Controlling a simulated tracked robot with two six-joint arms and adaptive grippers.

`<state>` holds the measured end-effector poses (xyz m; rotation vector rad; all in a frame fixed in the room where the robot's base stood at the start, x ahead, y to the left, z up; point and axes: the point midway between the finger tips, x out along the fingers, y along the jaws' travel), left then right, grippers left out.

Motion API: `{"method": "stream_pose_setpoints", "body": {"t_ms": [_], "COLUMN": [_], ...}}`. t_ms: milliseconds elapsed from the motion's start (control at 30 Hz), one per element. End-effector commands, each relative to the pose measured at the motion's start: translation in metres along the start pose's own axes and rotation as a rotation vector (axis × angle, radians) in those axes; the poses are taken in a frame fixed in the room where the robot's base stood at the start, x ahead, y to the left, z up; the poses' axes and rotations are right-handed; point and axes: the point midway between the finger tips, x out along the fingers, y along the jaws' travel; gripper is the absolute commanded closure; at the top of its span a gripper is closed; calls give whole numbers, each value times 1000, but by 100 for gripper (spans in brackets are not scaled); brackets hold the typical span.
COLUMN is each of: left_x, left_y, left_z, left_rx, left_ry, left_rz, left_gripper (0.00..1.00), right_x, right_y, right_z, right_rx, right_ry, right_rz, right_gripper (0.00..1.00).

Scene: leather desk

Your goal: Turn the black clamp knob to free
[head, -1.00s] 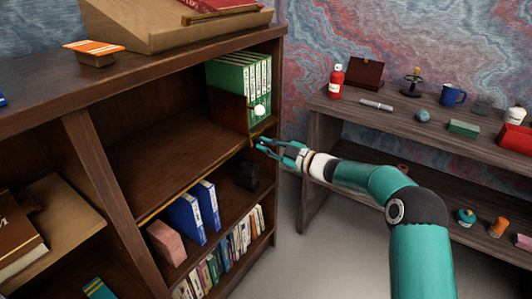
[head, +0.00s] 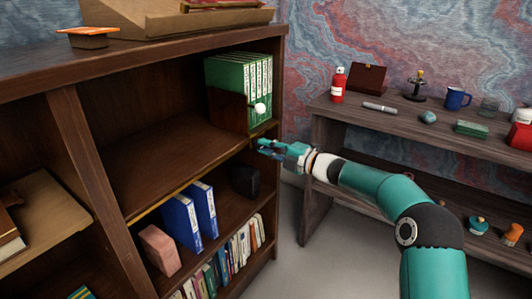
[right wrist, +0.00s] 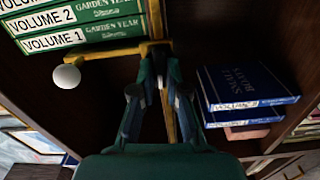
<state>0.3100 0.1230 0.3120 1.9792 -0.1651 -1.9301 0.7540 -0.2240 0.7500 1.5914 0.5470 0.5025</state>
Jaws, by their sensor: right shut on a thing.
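My right gripper (head: 262,147) is at the front edge of the middle shelf. In the right wrist view its two teal fingers (right wrist: 158,78) are close together, in front of a brass fitting (right wrist: 155,47) on the shelf-edge rail. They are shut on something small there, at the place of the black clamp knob. A brass rod with a white ball (head: 260,109) sticks out beside the fitting; the ball also shows in the right wrist view (right wrist: 66,76). My left gripper is not in view.
Green volumes (head: 240,80) stand behind a dark wooden bookend (head: 228,110) on the middle shelf. Its left part is bare. Below are blue binders (head: 182,222), a pink block (head: 158,250) and a black box (head: 246,180). A side table (head: 400,118) stands to the right.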

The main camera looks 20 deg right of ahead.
Motion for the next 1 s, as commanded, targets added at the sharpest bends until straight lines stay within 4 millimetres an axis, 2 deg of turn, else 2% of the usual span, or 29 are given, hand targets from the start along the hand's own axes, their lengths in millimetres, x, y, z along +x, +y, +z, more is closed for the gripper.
{"method": "stream_pose_setpoints", "body": {"t_ms": [33,633,667,800,1000], "left_x": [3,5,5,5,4], "left_y": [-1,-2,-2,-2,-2], "left_z": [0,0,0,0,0], "left_rx": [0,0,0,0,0], "left_ry": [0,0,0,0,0], "left_rz": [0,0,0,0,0], "left_gripper": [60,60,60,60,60], "right_x": [-2,-2,-2,-1,-1], "right_y": [-6,-6,-6,-5,-3], "right_z": [3,3,3,2,1], "right_rx": [-12,-52,-52,-52,-53], "right_ry": [-6,-6,-6,-4,-2], "right_rz": [-8,-11,-11,-9,-5], "right_gripper": [100,100,82,61,61]}}
